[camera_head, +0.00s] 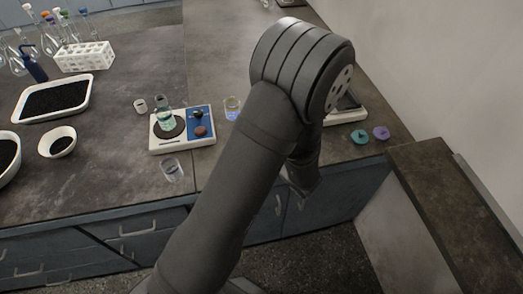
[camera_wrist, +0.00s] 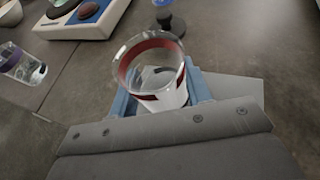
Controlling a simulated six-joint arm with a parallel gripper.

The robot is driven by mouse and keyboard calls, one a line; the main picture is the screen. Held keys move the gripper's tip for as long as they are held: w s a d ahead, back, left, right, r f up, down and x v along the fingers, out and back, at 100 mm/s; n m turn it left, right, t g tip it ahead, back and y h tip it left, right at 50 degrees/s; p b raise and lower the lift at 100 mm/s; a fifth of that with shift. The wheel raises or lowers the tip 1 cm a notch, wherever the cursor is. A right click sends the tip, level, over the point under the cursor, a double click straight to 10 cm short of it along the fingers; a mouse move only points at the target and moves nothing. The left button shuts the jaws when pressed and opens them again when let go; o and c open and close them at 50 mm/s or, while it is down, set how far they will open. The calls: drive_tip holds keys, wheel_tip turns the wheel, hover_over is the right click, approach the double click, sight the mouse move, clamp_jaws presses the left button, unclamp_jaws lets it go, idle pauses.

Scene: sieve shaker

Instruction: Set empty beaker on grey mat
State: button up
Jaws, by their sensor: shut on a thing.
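A clear, empty-looking glass beaker (camera_wrist: 150,68) with a red band inside its rim is in the wrist view, close to the camera. My gripper (camera_wrist: 160,96) has its blue fingers on either side of the beaker and is shut on it. A flat lighter grey patch (camera_wrist: 238,86), which looks like the grey mat, shows right of and behind the beaker, partly covered by my gripper. I cannot tell whether the beaker touches it. In the head view my arm hides the gripper, the held beaker and the mat.
A white and blue hotplate (camera_head: 182,128) bears a beaker with greenish liquid (camera_head: 164,118). Teal (camera_head: 360,137) and purple (camera_head: 381,133) pieces lie near the right bench edge.

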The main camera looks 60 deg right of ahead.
drive_tip(key=shift+f, duration=0.1)
drive_tip(key=o, duration=1)
drive_tip(key=shift+s+r, duration=0.15)
drive_tip(key=shift+r, duration=0.05)
drive_tip(key=v, duration=1.1)
drive_tip(key=shift+s+a, duration=0.25)
drive_tip(key=shift+s, duration=0.05)
drive_tip(key=x, duration=1.2)
drive_tip(key=shift+d+r, duration=0.1)
drive_tip(key=shift+r, duration=0.7)
